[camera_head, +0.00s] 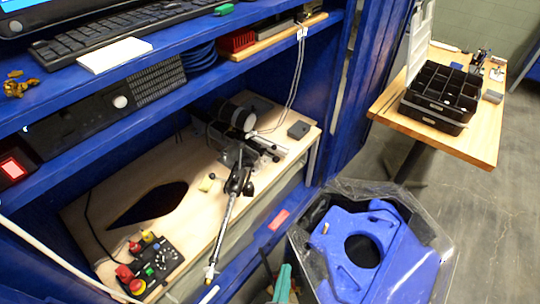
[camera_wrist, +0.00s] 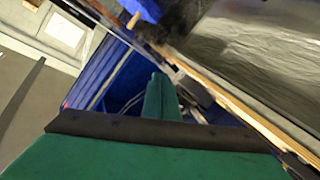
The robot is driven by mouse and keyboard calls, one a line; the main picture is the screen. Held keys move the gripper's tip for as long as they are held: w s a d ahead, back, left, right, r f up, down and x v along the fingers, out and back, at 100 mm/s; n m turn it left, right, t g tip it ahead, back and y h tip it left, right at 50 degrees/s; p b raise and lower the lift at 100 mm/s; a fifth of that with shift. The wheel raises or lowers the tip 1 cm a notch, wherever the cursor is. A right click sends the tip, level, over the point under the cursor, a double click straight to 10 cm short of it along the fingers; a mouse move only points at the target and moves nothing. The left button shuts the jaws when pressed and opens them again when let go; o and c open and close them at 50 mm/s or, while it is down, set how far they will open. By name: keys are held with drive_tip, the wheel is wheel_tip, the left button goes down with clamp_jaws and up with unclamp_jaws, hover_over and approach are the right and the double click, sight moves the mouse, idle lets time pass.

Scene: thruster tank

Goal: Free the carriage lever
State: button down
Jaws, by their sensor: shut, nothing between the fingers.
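A dark cylindrical unit (camera_head: 232,120) with metal rods and black clamps sits on the wooden shelf board inside the blue frame. A long metal lever-like rod (camera_head: 224,225) runs from its black joint (camera_head: 240,180) down over the board's front edge and ends in a yellowish tip; I cannot tell for sure that this is the carriage lever. My gripper (camera_head: 283,282) is green and shows at the bottom edge, below and right of the rod's tip, apart from it. In the wrist view its green fingers (camera_wrist: 160,98) are together and hold nothing. A small tan peg (camera_wrist: 133,20) shows ahead of them.
A control box (camera_head: 150,262) with red and yellow knobs sits at the board's front left. A clear-walled tank (camera_head: 300,240) with a blue moulded part (camera_head: 400,262) stands right of my gripper. A wooden table (camera_head: 480,140) bears a black organiser (camera_head: 440,95). Blue shelves (camera_head: 150,50) overhang the board.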

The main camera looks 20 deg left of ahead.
drive_tip(key=w+a+r+n+y, duration=0.1)
drive_tip(key=w+a+n, duration=0.2)
drive_tip(key=w, duration=0.5)
drive_tip(key=w+a+r+n+y, duration=0.1)
drive_tip(key=w+a+n, duration=0.25)
drive_tip(key=w, duration=0.35)
drive_tip(key=n+y, duration=0.1)
drive_tip(key=n, duration=0.5)
approach(273, 149)
drive_tip(key=a+r+x, duration=0.1)
drive_tip(key=x, duration=0.5)
drive_tip(key=shift+f, duration=0.45)
drive_tip(key=shift+w, duration=0.1)
drive_tip(key=shift+w+d+f, duration=0.1)
drive_tip(key=shift+w+d, duration=0.25)
drive_tip(key=shift+w, duration=0.4)
drive_tip(key=shift+s, duration=0.1)
